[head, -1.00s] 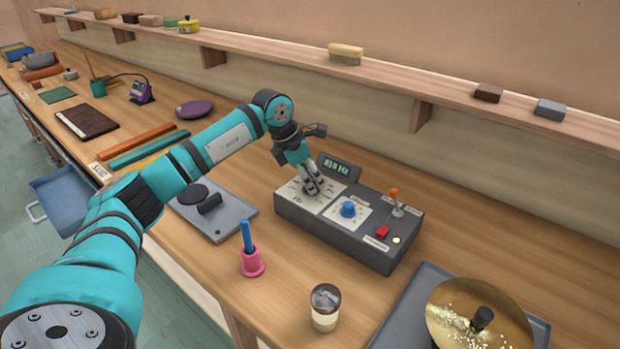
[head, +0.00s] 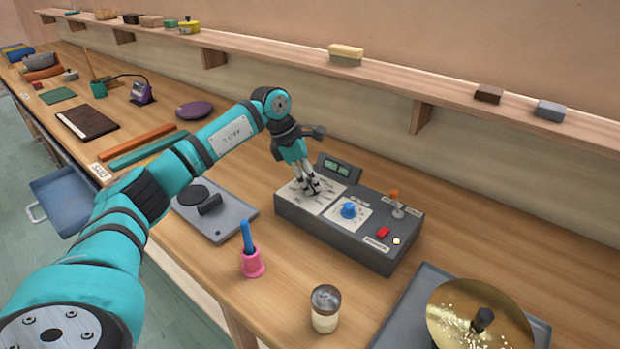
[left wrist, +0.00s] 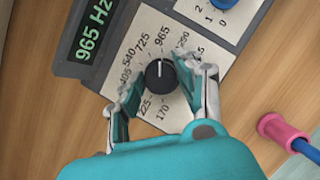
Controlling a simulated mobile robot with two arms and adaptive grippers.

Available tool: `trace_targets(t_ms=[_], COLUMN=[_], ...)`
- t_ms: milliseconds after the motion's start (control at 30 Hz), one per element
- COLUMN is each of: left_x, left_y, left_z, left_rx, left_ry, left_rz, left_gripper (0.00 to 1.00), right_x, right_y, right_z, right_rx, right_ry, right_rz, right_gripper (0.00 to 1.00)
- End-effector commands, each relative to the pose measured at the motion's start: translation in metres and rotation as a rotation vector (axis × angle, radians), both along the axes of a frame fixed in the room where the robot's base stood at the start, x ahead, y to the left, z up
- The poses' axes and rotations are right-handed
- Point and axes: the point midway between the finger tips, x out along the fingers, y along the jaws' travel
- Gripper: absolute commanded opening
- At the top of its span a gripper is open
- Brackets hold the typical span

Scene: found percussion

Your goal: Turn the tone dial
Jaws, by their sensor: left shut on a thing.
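The tone dial (left wrist: 160,77) is a small black knob with a white pointer line on a white panel ringed with numbers. In the left wrist view its line points up towards the 965 mark, and the green display (left wrist: 90,38) reads 965 Hz. The dial sits at the left end of a dark grey box (head: 335,233), where the fingers mostly hide it in the head view. My left gripper (head: 312,190) reaches down to it from above. Its fingers (left wrist: 166,88) are shut on the dial, one on each side. My right gripper is not in view.
The box also carries a blue knob (head: 349,210), a red button (head: 383,232) and an orange-tipped lever (head: 396,200). A pink holder (head: 252,263), a glass (head: 325,310) and a gold cymbal (head: 465,330) stand in front. A wall shelf (head: 400,96) runs behind.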

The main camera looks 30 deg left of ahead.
Motion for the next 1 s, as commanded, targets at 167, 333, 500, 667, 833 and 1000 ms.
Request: trace_targets(t_ms=[167, 333, 500, 667, 833, 1000], left_x=[0.001, 0.0, 0.0, -0.002, -0.011, -0.02], left_y=[0.0, 0.0, 0.0, 0.005, 0.015, 0.025], left_z=[0.001, 0.001, 0.001, 0.014, 0.045, 0.078], left_rx=[0.0, 0.0, 0.0, 0.0, 0.001, 0.0], left_ry=[-0.003, -0.002, -0.002, -0.005, -0.007, -0.007], left_rz=[0.002, 0.002, 0.002, 0.003, 0.004, 0.003], left_gripper=[0.47, 0.57, 0.57, 0.57, 0.57, 0.57], right_x=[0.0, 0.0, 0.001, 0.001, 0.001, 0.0], right_y=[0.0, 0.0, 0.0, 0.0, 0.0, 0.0], right_z=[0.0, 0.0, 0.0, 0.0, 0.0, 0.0], right_rx=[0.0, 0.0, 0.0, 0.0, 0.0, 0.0], right_ry=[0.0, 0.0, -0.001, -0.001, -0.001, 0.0], right_rz=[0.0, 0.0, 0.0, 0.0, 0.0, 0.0], right_gripper=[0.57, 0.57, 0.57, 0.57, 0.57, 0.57])
